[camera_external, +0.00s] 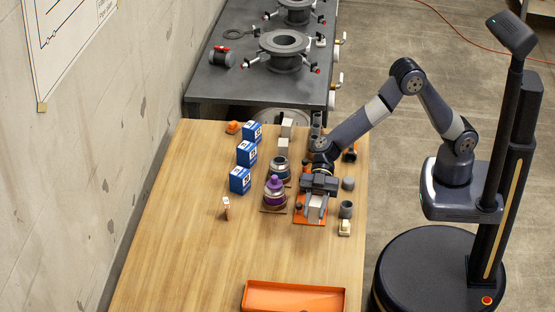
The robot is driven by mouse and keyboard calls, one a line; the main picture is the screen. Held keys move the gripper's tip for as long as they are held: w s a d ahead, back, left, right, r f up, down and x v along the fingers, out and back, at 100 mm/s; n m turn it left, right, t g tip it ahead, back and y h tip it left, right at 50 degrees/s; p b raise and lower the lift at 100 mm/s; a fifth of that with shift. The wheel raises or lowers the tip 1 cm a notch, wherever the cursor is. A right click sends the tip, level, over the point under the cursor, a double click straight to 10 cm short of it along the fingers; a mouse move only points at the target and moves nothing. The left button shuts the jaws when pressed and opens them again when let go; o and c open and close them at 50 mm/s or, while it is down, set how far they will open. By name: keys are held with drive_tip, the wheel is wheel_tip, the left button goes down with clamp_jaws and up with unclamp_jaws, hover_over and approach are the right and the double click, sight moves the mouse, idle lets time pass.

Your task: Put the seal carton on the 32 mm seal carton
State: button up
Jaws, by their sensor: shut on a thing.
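My gripper (315,211) points down over the orange mat at the right side of the table. It is shut on a small whitish carton (316,203), partly hidden by the fingers; it looks like the seal carton. I cannot tell whether it touches the mat. Three blue-and-white cartons stand in a row to the left: a back one (252,132), a middle one (246,154) and a front one (240,180). Their print is too small to read, so I cannot tell which carton is the 32 mm one. Two plain whitish blocks (287,127) stand right of the row.
A purple-topped bottle (275,188) and a dark-and-silver jar (280,168) stand between the blue cartons and my gripper. An orange tray (294,297) lies at the front. Small grey cylinders (346,209) stand at the right edge. The table's front left is clear.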

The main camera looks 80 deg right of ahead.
drive_tip(key=shift+r, duration=0.9)
drive_tip(key=w+d+r+m+t+p, duration=0.1)
drive_tip(key=w+d+t, duration=0.1)
drive_tip(key=w+d, duration=0.45)
drive_tip(key=w+d+r+m+t+h, duration=0.1)
drive_tip(key=w+d+r+m, duration=0.15)
drive_tip(key=d, duration=0.75)
drive_tip(key=w+d+r+m+t+p, duration=0.1)
drive_tip(key=w+d+t, duration=0.1)
drive_tip(key=w+d, duration=0.45)
drive_tip(key=d+r+m+t+h, duration=0.3)
drive_tip(key=d, duration=2.3)
hover_over(283, 124)
wheel_tip(283, 124, down, 6)
drive_tip(key=shift+f, duration=2.15)
drive_tip(key=shift+f, duration=0.1)
drive_tip(key=o, duration=1)
drive_tip(key=shift+c, duration=0.2)
